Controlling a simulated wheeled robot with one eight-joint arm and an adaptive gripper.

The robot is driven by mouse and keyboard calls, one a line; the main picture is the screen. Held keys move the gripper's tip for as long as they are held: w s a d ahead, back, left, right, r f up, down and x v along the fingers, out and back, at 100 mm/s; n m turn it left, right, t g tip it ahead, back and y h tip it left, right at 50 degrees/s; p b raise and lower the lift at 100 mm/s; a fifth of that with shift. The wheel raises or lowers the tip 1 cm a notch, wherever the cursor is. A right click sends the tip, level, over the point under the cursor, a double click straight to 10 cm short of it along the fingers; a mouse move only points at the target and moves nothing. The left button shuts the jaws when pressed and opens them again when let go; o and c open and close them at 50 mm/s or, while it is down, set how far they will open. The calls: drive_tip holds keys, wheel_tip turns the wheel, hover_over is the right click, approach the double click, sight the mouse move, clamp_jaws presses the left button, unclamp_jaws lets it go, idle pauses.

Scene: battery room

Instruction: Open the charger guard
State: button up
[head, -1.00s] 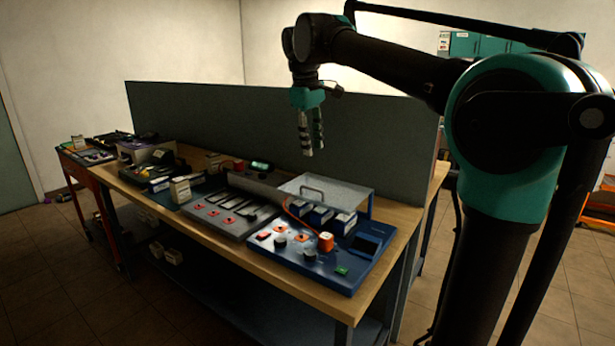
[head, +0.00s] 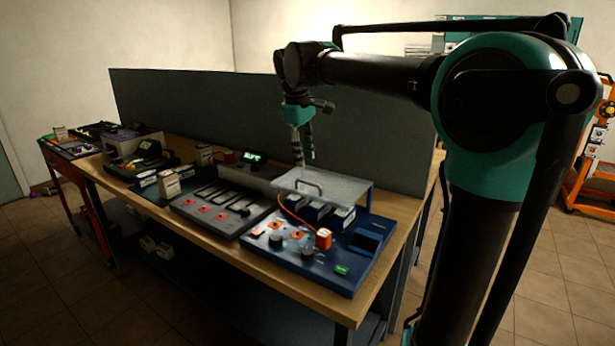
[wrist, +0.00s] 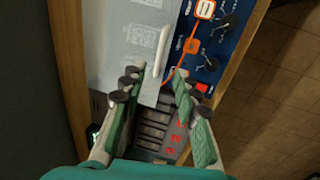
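The charger guard (head: 335,186) is a pale see-through cover with a bar handle (head: 308,188) near its left front. My gripper (head: 304,160) points down just above and behind the guard's left end. In the wrist view, the guard (wrist: 122,45) and its white handle (wrist: 163,48) are ahead of my gripper (wrist: 158,90). My fingers are spread apart with nothing between them. The handle's near end shows close to the left fingertips; I cannot tell contact.
A grey slotted panel (head: 210,207) with red marks lies left of the blue board. A unit with a green display (head: 253,157) stands behind it. A grey partition (head: 200,110) runs along the bench's back. An orange cable (head: 287,212) crosses the board's left side.

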sight(308, 183)
drive_tip(key=f, duration=0.5)
drive_tip(key=w+d+f, duration=0.1)
drive_tip(key=f, duration=0.1)
drive_tip(key=shift+w+f, duration=0.1)
drive_tip(key=shift+f, duration=0.15)
clamp_jaws()
